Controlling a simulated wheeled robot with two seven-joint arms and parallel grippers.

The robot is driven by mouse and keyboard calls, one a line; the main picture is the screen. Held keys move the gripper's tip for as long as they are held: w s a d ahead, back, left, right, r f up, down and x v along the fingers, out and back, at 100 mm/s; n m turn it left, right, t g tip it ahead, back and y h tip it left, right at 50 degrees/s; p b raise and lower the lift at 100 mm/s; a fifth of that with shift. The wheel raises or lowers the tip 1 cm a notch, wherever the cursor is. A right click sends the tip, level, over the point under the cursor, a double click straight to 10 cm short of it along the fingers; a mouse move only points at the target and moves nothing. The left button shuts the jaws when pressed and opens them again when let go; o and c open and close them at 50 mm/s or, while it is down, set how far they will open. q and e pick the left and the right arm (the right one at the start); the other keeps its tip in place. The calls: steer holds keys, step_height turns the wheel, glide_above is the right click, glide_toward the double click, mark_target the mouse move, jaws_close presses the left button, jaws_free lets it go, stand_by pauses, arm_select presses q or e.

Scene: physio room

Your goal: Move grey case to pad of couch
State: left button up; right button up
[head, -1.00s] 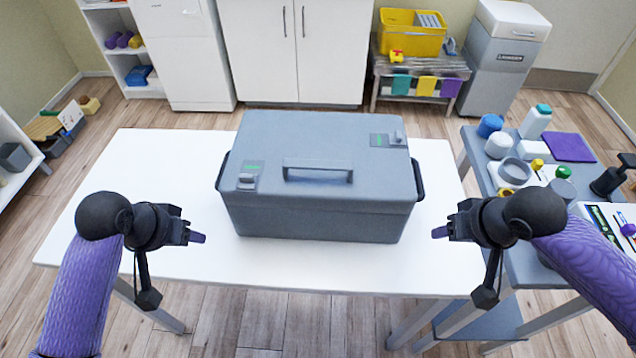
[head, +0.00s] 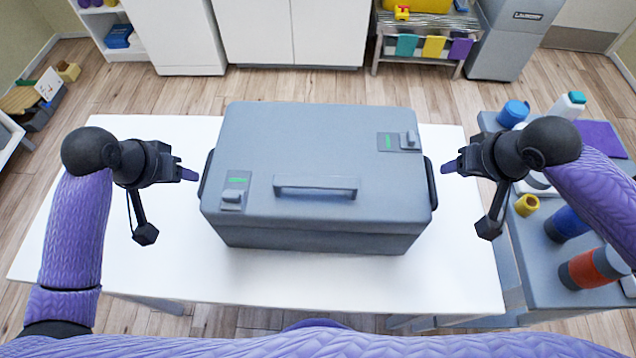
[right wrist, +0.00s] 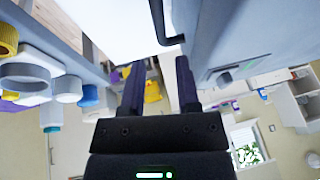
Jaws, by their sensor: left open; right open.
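The grey case (head: 315,219) stands closed on a white table (head: 110,240), with a lid handle, two latches and a dark handle on each side. My left gripper (head: 193,174) is open and empty, close to the case's left side handle (head: 205,173). My right gripper (head: 449,166) is open and empty, just to the right of the right side handle (head: 431,184). In the right wrist view its fingers (right wrist: 160,90) stand apart with nothing between them, and the case (right wrist: 225,35) is to their right. I cannot make out the couch or its pad.
A grey side table (head: 540,262) on the right holds bottles and rolls, including a blue cup (head: 513,113) and an orange-grey roll (head: 592,267). White cabinets (head: 290,30) and a bin (head: 508,40) stand behind. Open floor lies behind the table.

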mark_target(202, 181)
arm_select(q)
steer(key=x, duration=1)
arm_select(e)
steer(key=x, duration=0.9)
steer(key=shift+w+f, duration=0.2)
steer(key=shift+f, duration=0.15)
arm_select(q)
jaws_close()
arm_select(e)
jaws_close()
arm_select(q)
steer(key=shift+r, duration=0.1)
